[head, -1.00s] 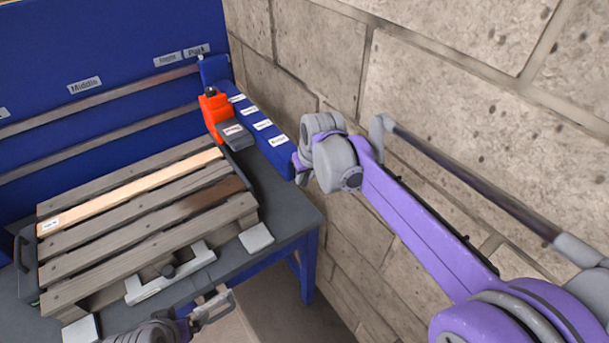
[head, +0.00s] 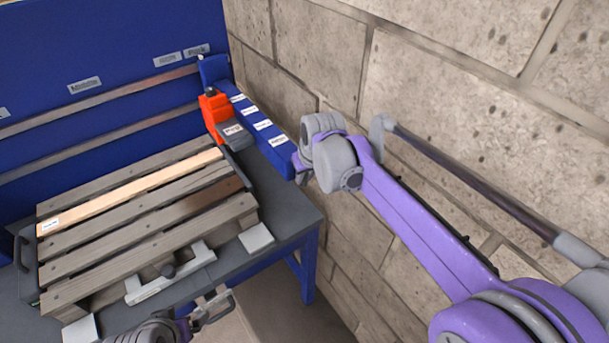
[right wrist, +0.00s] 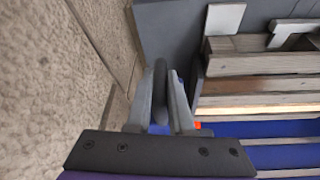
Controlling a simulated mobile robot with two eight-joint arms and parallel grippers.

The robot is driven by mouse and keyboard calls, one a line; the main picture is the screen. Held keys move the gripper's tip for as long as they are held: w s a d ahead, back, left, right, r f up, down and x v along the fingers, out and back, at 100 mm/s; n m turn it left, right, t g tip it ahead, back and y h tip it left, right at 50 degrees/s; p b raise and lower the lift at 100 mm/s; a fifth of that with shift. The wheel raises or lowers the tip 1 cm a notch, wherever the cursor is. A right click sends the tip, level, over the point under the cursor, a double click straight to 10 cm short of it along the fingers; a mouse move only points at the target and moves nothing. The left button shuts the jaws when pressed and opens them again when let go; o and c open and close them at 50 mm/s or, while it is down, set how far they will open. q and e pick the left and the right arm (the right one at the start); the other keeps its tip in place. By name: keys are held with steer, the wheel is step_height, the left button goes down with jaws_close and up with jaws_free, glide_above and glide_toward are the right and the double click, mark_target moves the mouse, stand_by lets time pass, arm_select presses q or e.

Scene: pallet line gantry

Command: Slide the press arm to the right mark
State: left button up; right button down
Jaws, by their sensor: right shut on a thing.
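The press arm (head: 262,138) is a blue beam with white labels, running from the back rail toward the front at the table's right side. An orange unit (head: 214,112) with a dark grey block sits on it. The beam's back end is near the rightmost label, which seems to read Park (head: 196,51); the label just left of it (head: 167,59) is too small to read surely. My right gripper (head: 301,166) is at the beam's front end, partly hidden. In the right wrist view its fingers (right wrist: 161,100) are shut on an upright dark grey handle (right wrist: 160,85). My left gripper (head: 217,305) is low in the head view, its jaws unclear.
A slatted wooden pallet (head: 150,238) lies on the dark table (head: 285,213), left of the press arm. A label reading Middle (head: 85,85) is on the blue back panel. A light clamp bar (head: 170,284) is at the pallet's front. A stone block wall (head: 440,110) stands close on the right.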

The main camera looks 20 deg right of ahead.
steer(key=shift+a, duration=0.1)
steer(key=s+a, duration=0.2)
steer(key=a, duration=0.4)
steer(key=shift+s+a, duration=0.25)
steer(key=c, duration=0.8)
jaws_free()
steer(key=v, duration=1)
steer(key=shift+s+r, duration=0.2)
steer(key=shift+r, duration=0.15)
steer(key=shift+d, duration=0.1)
